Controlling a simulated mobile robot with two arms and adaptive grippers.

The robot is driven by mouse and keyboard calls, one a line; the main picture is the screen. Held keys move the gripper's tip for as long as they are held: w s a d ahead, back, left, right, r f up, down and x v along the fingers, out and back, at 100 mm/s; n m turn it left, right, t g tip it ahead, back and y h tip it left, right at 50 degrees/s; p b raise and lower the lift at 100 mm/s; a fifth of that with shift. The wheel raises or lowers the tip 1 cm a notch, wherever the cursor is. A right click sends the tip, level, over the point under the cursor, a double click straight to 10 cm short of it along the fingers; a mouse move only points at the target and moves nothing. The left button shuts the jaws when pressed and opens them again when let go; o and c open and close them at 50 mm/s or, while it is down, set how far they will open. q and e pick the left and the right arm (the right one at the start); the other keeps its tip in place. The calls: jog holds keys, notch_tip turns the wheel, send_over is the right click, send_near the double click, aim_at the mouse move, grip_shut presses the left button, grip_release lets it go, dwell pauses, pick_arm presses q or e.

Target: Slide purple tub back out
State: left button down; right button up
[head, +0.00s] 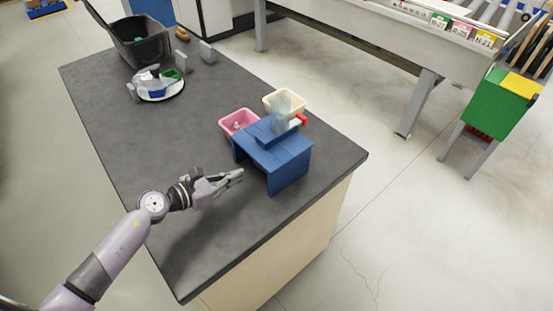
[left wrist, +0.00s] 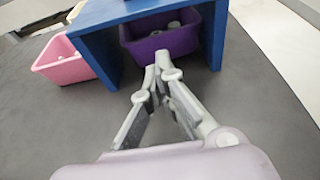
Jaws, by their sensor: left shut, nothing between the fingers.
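The purple tub (left wrist: 160,42) sits under the blue stand (left wrist: 88,40) in the left wrist view, between its side walls, with a few small grey pieces in it. The blue stand also shows in the head view (head: 288,163), where its top and side hide the tub. My left gripper (left wrist: 156,76) is shut and empty, its fingertips just in front of the tub's near wall; I cannot tell whether they touch it. In the head view the left gripper (head: 236,176) points at the stand's open side. My right gripper is not in view.
A pink tub (head: 238,122) stands behind the stand, with a cream tub (head: 284,101) beyond. A clear item sits on the stand. A dark bin (head: 143,47) and a round white tray (head: 160,95) are at the table's far end. The near grey tabletop (head: 195,240) is clear.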

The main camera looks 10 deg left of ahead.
aim_at(255, 179)
pick_arm(q)
jog(key=shift+w+d+f+b, duration=0.1)
jog(key=shift+f+b, duration=0.55)
jog(key=shift+f, duration=0.2)
jog(key=shift+w+d+f+b, duration=0.1)
jog(key=shift+f+b, duration=0.55)
jog(key=shift+f, duration=0.15)
jog(key=shift+w+d+r, duration=0.1)
jog(key=shift+w+r, duration=0.05)
jog(key=shift+w, duration=0.05)
jog(key=shift+w+d+p, duration=0.35)
jog(key=shift+w+d, duration=0.1)
jog(key=shift+w, duration=0.1)
jog(key=shift+w+d, duration=0.7)
jog(key=shift+w, duration=0.2)
jog(key=shift+w+d, duration=0.7)
jog(key=shift+w, duration=0.2)
jog(key=shift+w+d, duration=0.85)
jog(key=shift+w, duration=0.25)
jog(key=shift+w+d, duration=0.85)
jog(key=shift+w, duration=0.25)
jog(key=shift+w+d, duration=0.9)
jog(key=shift+w, duration=0.25)
